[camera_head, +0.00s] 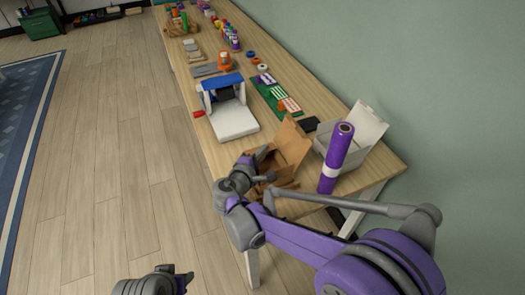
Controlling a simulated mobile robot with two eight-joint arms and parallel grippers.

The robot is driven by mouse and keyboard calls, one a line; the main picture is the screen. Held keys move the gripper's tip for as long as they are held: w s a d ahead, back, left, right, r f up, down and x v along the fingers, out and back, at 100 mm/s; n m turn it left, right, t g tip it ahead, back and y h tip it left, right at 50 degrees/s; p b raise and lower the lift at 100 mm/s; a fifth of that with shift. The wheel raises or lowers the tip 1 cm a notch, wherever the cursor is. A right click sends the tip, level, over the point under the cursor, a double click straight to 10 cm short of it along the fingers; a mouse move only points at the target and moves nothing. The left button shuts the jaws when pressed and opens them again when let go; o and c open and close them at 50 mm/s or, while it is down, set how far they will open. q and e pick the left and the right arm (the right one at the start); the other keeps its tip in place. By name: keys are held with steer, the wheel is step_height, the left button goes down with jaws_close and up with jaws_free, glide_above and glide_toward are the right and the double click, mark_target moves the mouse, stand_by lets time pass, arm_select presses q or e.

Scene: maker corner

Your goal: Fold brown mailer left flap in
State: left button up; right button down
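The brown mailer (291,142) is an open cardboard box near the table's near end. Its back flap stands up, and a smaller flap (262,153) shows at its left side. My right gripper (258,170) is at the mailer's left side, its fingers apart, overlapping the left flap area. I cannot tell whether it touches the cardboard. My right arm hides part of the mailer's near side. My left gripper (184,279) is low at the bottom edge, off the table, well apart from the mailer; its fingers are too cut off to judge.
A white-grey open box (364,130) stands right of the mailer, with a purple roll (336,158) upright before it. A white and blue machine (228,105) stands behind left. A green board (278,98) and a dark flat item (308,124) lie beyond. The floor at left is clear.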

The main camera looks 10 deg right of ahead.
steer(key=c, duration=1.1)
jaws_free()
steer(key=shift+a, duration=0.1)
steer(key=p+v, duration=0.1)
steer(key=v, duration=0.9)
steer(key=shift+s+a+r, duration=0.15)
steer(key=shift+s, duration=0.15)
